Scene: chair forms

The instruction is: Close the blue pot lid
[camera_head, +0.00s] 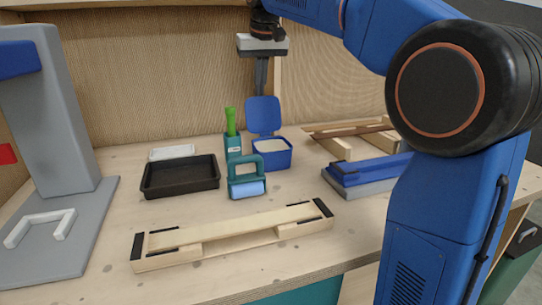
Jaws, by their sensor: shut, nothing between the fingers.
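The blue pot (273,155) stands on the workbench with a pale content showing inside. Its blue lid (263,115) stands upright at the back of the pot, so the pot is open. My gripper (261,92) points down with its fingers shut and empty. In the picture, the fingertips are just above the top edge of the lid; whether they touch it I cannot tell.
A black tray (180,176) lies further left. A wooden frame (235,233) lies in front. Blue-grey blocks (365,175) and wooden pieces (345,140) are at right.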

